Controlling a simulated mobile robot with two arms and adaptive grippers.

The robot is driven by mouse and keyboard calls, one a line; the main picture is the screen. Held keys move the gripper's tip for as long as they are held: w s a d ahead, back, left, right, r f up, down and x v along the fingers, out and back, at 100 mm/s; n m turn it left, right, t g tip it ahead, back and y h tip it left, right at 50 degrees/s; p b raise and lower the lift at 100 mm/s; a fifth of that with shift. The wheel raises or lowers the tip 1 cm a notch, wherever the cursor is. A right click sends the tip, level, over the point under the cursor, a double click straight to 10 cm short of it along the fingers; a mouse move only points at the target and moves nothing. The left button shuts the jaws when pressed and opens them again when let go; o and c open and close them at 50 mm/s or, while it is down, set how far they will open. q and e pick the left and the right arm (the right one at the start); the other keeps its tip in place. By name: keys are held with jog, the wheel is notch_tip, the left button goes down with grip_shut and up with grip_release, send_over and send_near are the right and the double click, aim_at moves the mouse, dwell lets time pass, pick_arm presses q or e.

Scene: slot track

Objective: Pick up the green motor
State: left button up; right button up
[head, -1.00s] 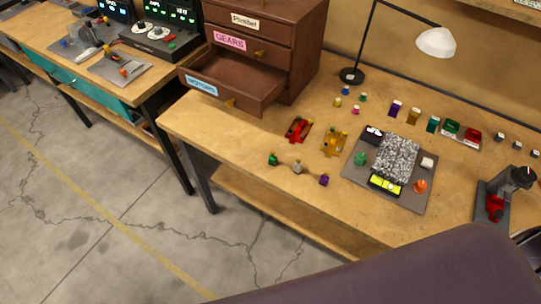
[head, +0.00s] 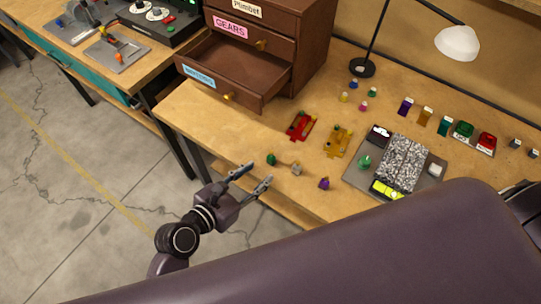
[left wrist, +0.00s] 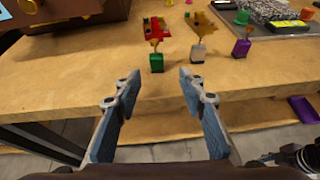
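The green motor (head: 271,159) is a small green block standing near the front edge of the wooden table, below the open drawer. It also shows in the left wrist view (left wrist: 157,62), upright with a small tan piece on top. My left gripper (head: 255,178) is open and empty, just in front of and below the table's front edge. In the left wrist view its two fingers (left wrist: 153,92) point toward the table, with the green motor ahead of the gap between them, apart from both.
A grey motor (head: 296,168) and a purple motor (head: 324,183) stand to the right of the green one. A red car body (head: 301,126) and a yellow one (head: 338,141) lie behind. An open drawer (head: 224,85) juts out at the back left.

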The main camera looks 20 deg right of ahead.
aim_at(269, 160)
pick_arm(q)
jog(key=shift+w+d, duration=0.2)
jog(key=shift+d, duration=0.05)
jog(key=x, duration=0.7)
jog(key=shift+w+d+r, duration=0.1)
jog(key=shift+w+r, duration=0.2)
jog(key=shift+w, duration=0.1)
jog(key=shift+c, duration=0.5)
grip_shut()
